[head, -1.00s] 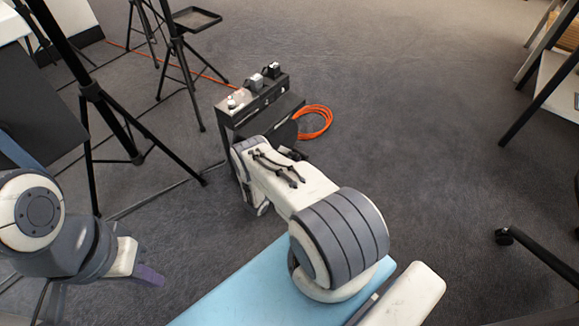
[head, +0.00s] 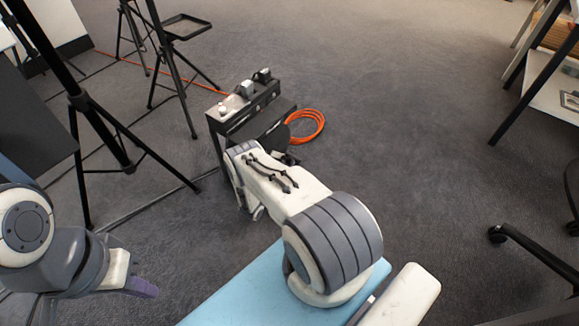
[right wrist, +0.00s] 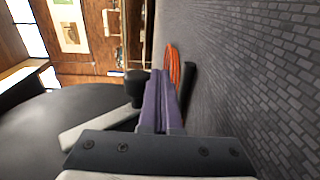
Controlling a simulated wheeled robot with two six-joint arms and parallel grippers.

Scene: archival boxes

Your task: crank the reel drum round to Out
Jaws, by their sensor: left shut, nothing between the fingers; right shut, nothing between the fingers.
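The reel drum shows in the right wrist view as a large dark round face (right wrist: 50,118). A pale crank bar (right wrist: 92,128) lies across it, with a black knob (right wrist: 136,84) standing at its end. My right gripper (right wrist: 160,78) has its purple fingers together, empty, just beside the knob; whether they touch it I cannot tell. In the head view my right arm hides that gripper and most of the crank. The dark reel unit (head: 240,108) stands on the floor beyond the arm. My left gripper (head: 146,288) is shut and empty at the lower left. I cannot read an Out mark.
An orange coiled cable (head: 305,126) lies on the carpet right of the reel unit. Black tripod stands (head: 125,163) are close on the left. A shelf table (head: 545,90) and chair legs (head: 510,236) are at the right. The carpet between is clear.

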